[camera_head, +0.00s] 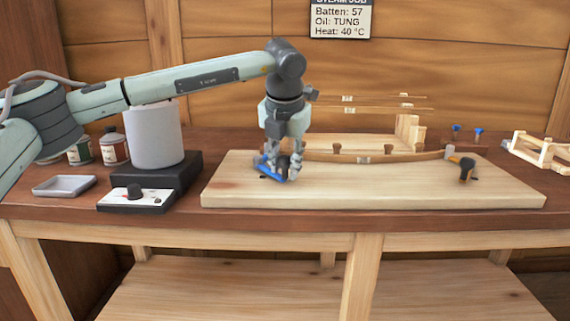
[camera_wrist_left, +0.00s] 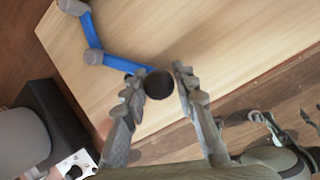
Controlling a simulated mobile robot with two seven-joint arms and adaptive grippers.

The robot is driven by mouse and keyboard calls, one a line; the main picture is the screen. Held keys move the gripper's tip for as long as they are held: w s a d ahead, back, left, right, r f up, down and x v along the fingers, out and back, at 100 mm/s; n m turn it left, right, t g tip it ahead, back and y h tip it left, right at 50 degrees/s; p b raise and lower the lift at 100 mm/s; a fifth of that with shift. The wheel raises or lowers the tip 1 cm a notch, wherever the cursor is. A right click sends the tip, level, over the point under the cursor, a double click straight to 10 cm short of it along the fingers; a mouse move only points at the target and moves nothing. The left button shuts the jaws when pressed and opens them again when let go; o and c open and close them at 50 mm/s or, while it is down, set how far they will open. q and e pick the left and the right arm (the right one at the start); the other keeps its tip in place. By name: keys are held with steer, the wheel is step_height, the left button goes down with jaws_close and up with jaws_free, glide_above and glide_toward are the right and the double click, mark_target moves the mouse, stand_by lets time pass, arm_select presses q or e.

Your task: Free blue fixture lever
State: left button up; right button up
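The blue fixture lever (camera_head: 270,174) is at the left end of the wooden board (camera_head: 400,195). In the left wrist view the blue lever (camera_wrist_left: 92,30) runs with a bend from the upper left to a black round knob (camera_wrist_left: 159,84). My left gripper (camera_head: 283,168) is down at this lever, partly covering it in the head view. In the left wrist view its fingertips (camera_wrist_left: 160,76) are on either side of the knob, close to it; whether they press on it is unclear. Grey gripper-like parts (camera_wrist_left: 285,130) at the lower right look like my right gripper; its opening is unclear.
A second lever with a dark knob (camera_head: 466,165) is at the board's right end. A curved batten (camera_head: 390,157) spans the board's back edge. A white cylinder (camera_head: 154,135) stands on a black base (camera_head: 160,173), beside a grey tray (camera_head: 64,186). The board's front middle is clear.

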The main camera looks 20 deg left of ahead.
arm_select(q)
jaws_close()
steer(key=shift+s, duration=0.1)
